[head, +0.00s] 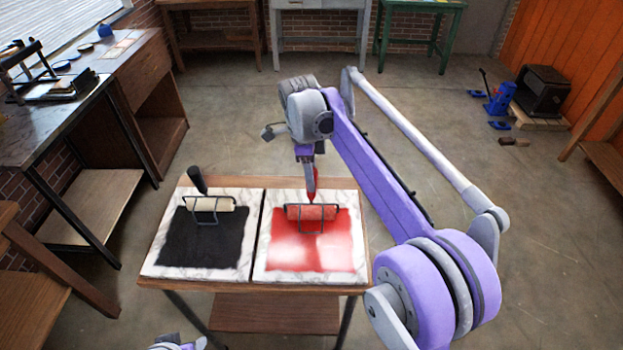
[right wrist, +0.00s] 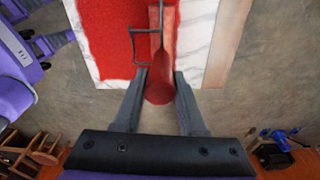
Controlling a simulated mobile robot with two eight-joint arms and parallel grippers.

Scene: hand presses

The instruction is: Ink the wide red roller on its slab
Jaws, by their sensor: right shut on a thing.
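The wide red roller (head: 322,213) lies across the upper part of the red ink on the right marble slab (head: 260,270), its wire frame toward the front. Its red handle (head: 313,185) rises steeply from it; in the right wrist view the handle end (right wrist: 160,90) sits between the fingers. My right gripper (right wrist: 160,100) is shut on this handle, above the slab's far edge. The roller appears to touch the ink, but I cannot be sure. Grey and purple parts of my left arm show at the bottom edge; its fingertips are not clear.
A second roller (head: 208,204) with a black handle rests on the black-inked left slab (head: 150,262). Both slabs share a small wooden table (head: 362,196). A bench with a press (head: 60,88) stands at left. A blue jack (head: 500,98) and black block (head: 543,90) are far right.

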